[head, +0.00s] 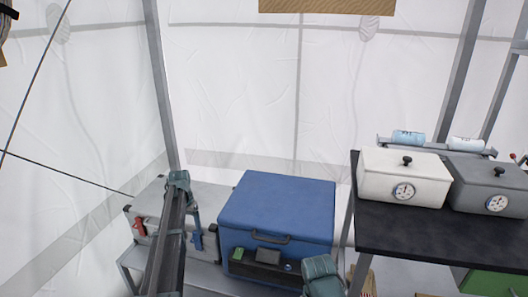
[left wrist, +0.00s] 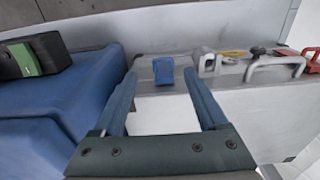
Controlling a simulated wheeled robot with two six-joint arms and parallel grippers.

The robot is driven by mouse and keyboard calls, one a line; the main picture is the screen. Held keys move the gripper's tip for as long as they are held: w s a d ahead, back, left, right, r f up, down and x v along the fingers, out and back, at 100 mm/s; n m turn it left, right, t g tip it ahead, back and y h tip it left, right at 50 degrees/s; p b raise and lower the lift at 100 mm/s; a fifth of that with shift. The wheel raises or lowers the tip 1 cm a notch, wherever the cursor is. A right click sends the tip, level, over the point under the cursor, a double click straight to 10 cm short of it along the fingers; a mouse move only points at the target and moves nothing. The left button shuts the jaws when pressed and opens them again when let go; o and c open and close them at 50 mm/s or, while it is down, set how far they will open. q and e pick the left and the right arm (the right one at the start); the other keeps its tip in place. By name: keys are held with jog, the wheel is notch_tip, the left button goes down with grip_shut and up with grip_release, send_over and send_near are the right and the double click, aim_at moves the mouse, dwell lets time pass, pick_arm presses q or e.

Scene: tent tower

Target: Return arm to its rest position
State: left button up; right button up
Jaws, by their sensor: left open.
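My left arm rises from the bottom left of the head view and bends over at its top. My left gripper (head: 196,228) hangs down in front of a grey case (head: 150,195), left of a blue box (head: 280,200). In the left wrist view my left gripper (left wrist: 160,82) is open, with nothing between its fingers. The grey case, with a blue latch (left wrist: 163,70), lies beyond the fingertips. A joint that looks like my right arm's (head: 322,270) shows at the bottom of the head view. My right gripper is not visible.
A black table (head: 400,228) at the right holds a white box (head: 400,175) and a grey box (head: 488,185), each with a dial. The blue box (left wrist: 55,105) is close on the left in the wrist view. Tent walls and poles stand behind.

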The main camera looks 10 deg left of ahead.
pick_arm(q)
jog(key=s+d+m, duration=0.1)
jog(key=s+d, duration=0.8)
jog(key=d, duration=0.6)
jog(key=s+d+m, duration=0.1)
jog(key=s+d, duration=0.8)
jog(key=d, duration=0.6)
jog(key=s+d+y, duration=0.1)
jog(key=s+d, duration=0.5)
jog(key=s, duration=0.6)
notch_tip(320, 180, up, 14)
jog(key=p, duration=1.3)
jog(key=shift+w+d+m+g+p, duration=0.3)
jog(key=shift+m+p, duration=0.1)
